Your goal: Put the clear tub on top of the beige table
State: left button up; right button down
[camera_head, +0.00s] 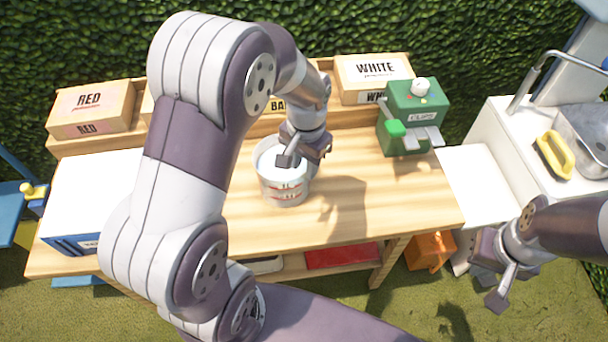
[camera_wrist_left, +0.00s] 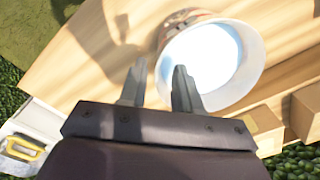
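The clear tub (camera_head: 284,188), whitish with red print on its side, is over the middle of the beige wooden table (camera_head: 400,210). I cannot tell for sure whether its base touches the tabletop. My left gripper (camera_head: 290,158) is at the tub's rim, pointing down. In the left wrist view, its two fingers (camera_wrist_left: 157,88) are apart, one outside the tub (camera_wrist_left: 252,75) and the other overlapping its opening, with the near rim between them. My right gripper (camera_head: 490,288) hangs low at the right, away from the tub, with its fingers seemingly apart.
Boxes marked RED (camera_head: 92,105) and WHITE (camera_head: 372,75) stand along the table's back. A green machine (camera_head: 413,118) is at the back right. A blue-edged white stack (camera_head: 85,205) lies at the left. Wood is bare right of the tub. A white sink unit (camera_head: 510,125) stands at the right.

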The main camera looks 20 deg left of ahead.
pick_arm(q)
notch_tip(320, 180, up, 4)
jog(key=shift+s+d+r, duration=0.1)
jog(key=shift+r, duration=0.15)
jog(key=s+f+n+t, duration=0.1)
jog(key=s+f+n, duration=0.1)
jog(key=s, duration=0.7)
jog(key=shift+s+d, duration=0.15)
jog(key=shift+d, duration=0.3)
notch_tip(320, 180, up, 3)
jog(key=p, duration=0.3)
jog(key=shift+f, duration=0.1)
